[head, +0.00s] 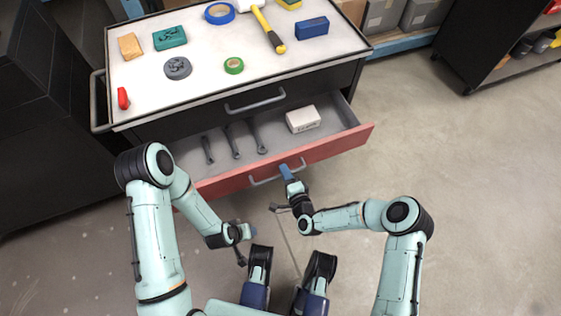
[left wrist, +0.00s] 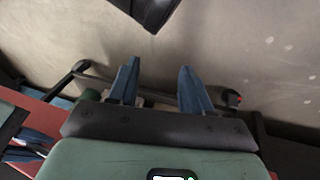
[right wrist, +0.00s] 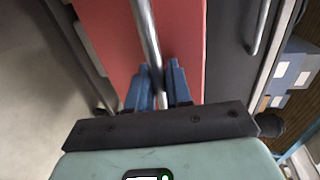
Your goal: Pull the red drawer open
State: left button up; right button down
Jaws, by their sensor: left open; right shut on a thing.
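The red drawer (head: 335,144) is the lower drawer of a dark tool cabinet and stands pulled out, its inside showing. Its metal bar handle (head: 262,181) runs along the red front; the handle also shows in the right wrist view (right wrist: 148,35). My right gripper (head: 287,170) is at the right part of the handle, its blue fingers shut on the bar. My left gripper (head: 250,231) is open and empty, in front of the drawer's left part and apart from it; its two fingers show apart in the left wrist view (left wrist: 158,80).
Several wrenches (head: 233,141) and a white box (head: 302,119) lie in the drawer. The closed upper drawer's handle (head: 255,101) is above it. Tape rolls, a hammer (head: 268,27) and blocks lie on the cabinet top (head: 205,90). Floor at right (head: 460,170) is clear.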

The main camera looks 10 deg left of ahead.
pick_arm(q)
jog(key=s+d+r+g+h+p, duration=0.1)
jog(key=s+d+r+p, duration=0.1)
jog(key=s, duration=0.3)
jog(key=shift+s+d+r+g+p, duration=0.25)
jog(key=shift+d+r+g+p, duration=0.1)
jog(key=shift+r, duration=0.25)
pick_arm(e)
jog(key=f+v, duration=0.2)
jog(key=v, duration=1.1)
jog(key=shift+s+d+f, duration=0.25)
jog(key=shift+s+d, duration=0.15)
jog(key=shift+s, duration=0.15)
jog(key=c, duration=1.2)
grip_release()
pick_arm(q)
jog(key=s+r+p, duration=0.1)
jog(key=s+d+r+g, duration=0.1)
jog(key=shift+s+d+r+m+p, duration=0.1)
jog(key=shift+s+m+p, duration=0.2)
jog(key=shift+s+p, duration=0.1)
pick_arm(e)
jog(key=v, duration=1.3)
jog(key=shift+s, duration=0.15)
